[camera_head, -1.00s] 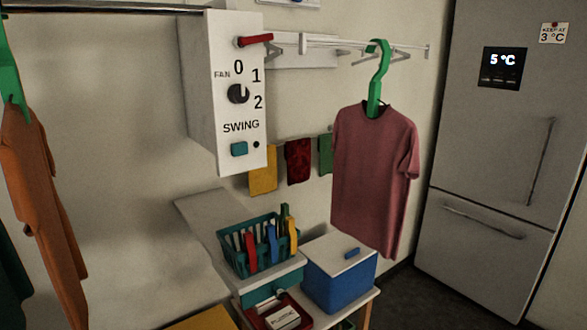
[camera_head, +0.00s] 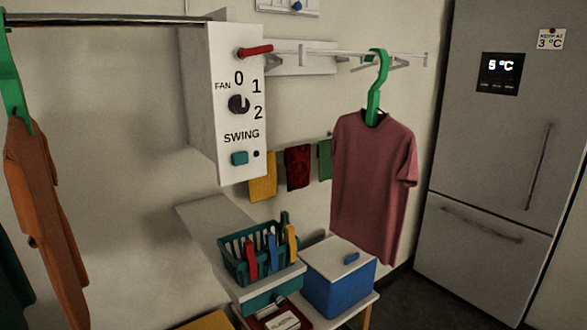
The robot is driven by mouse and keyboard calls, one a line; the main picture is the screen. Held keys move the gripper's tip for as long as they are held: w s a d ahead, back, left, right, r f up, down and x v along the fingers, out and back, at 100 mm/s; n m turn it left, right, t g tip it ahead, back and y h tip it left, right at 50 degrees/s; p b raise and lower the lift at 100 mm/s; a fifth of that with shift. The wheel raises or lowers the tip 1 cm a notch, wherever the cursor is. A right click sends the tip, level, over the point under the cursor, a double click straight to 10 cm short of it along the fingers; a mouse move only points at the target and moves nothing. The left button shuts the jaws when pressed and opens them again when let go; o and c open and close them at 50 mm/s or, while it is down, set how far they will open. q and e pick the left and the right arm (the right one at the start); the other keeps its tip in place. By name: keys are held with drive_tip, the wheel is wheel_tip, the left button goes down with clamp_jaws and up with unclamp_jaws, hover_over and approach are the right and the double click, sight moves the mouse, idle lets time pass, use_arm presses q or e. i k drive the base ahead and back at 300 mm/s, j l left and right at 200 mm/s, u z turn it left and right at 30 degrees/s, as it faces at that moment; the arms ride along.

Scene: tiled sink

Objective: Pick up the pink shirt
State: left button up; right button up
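The pink shirt (camera_head: 370,185) hangs upright on a green hanger (camera_head: 376,92). The hanger's hook is over a thin rack rail (camera_head: 400,55) on the wall, right of the middle of the view. The shirt hangs free in front of the wall, its lower hem close to the blue box with a white lid. Neither of my grippers shows in this view.
A white control box (camera_head: 235,110) juts out left of the shirt. An orange garment (camera_head: 45,215) hangs at the far left. Below are a teal basket of pegs (camera_head: 235,262) and the blue box (camera_head: 340,290). A fridge (camera_head: 490,160) stands right.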

sight(375, 164)
drive_tip(key=i+l+u, duration=0.25)
drive_tip(key=l, duration=0.45)
drive_tip(key=l+u, duration=0.25)
drive_tip(key=l, duration=0.4)
